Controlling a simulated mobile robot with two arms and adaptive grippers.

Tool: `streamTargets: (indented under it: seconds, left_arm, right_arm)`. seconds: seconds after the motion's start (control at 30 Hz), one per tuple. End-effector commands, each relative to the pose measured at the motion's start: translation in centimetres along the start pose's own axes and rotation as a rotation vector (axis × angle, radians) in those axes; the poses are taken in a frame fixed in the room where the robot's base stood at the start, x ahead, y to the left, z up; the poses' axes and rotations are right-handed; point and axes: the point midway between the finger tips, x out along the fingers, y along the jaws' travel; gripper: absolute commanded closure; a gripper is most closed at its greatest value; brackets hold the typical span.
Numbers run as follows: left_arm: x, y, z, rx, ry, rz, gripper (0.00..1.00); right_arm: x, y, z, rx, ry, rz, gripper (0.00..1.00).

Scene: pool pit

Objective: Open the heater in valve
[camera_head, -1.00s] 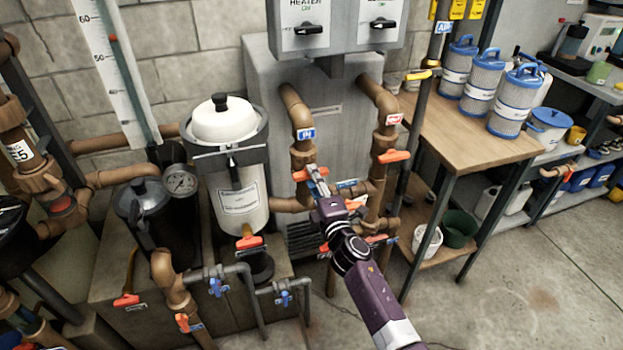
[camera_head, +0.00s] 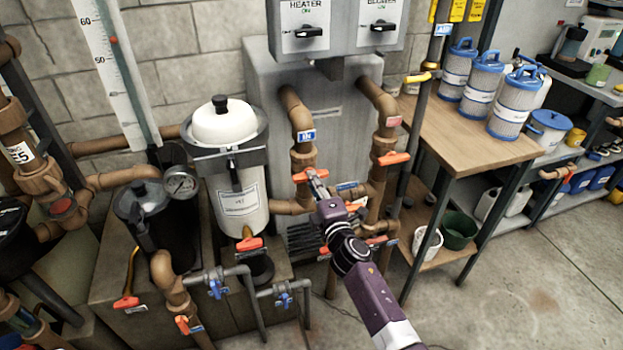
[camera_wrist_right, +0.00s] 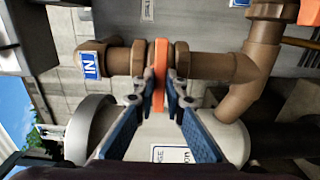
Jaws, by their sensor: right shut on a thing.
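The heater in valve is an orange handle (camera_wrist_right: 160,76) on a brown pipe, beside a blue IN label (camera_wrist_right: 90,64) in the right wrist view. In the head view the IN label (camera_head: 306,136) sits on the left pipe under the grey heater box, and the orange handle (camera_head: 301,176) shows just below it. My right gripper (camera_head: 315,182) reaches up to this handle from below. In the right wrist view its blue-padded fingers (camera_wrist_right: 163,100) are closed around the handle's edge, which lies across the pipe. My left gripper is out of view.
Another orange handle (camera_head: 394,158) is on the right pipe. A white filter canister (camera_head: 240,200) stands left of the gripper, and a wooden workbench (camera_head: 440,125) with blue-and-white filter cartridges (camera_head: 484,76) stands to the right. Open concrete floor (camera_head: 520,270) lies at the lower right.

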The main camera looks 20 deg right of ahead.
Motion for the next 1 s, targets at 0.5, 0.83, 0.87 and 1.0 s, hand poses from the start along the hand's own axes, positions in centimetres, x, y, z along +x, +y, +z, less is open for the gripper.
streamTargets:
  seconds: [0.5, 0.83, 0.87, 1.0]
  left_arm:
    - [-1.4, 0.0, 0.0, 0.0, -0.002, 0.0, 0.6]
    - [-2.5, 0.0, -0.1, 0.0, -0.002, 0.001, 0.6]
    - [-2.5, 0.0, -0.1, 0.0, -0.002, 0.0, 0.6]
    - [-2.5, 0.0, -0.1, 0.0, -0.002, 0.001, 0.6]
  right_arm:
    - [0.0, 0.3, 0.1, -1.226, 0.003, -0.002, 1.0]
    - [-0.1, -0.2, 0.0, -1.627, 0.003, -0.001, 1.0]
    - [-0.1, -0.2, 0.0, -1.626, 0.003, -0.001, 1.0]
    - [-0.1, -0.2, 0.0, -1.622, 0.003, -0.002, 0.84]
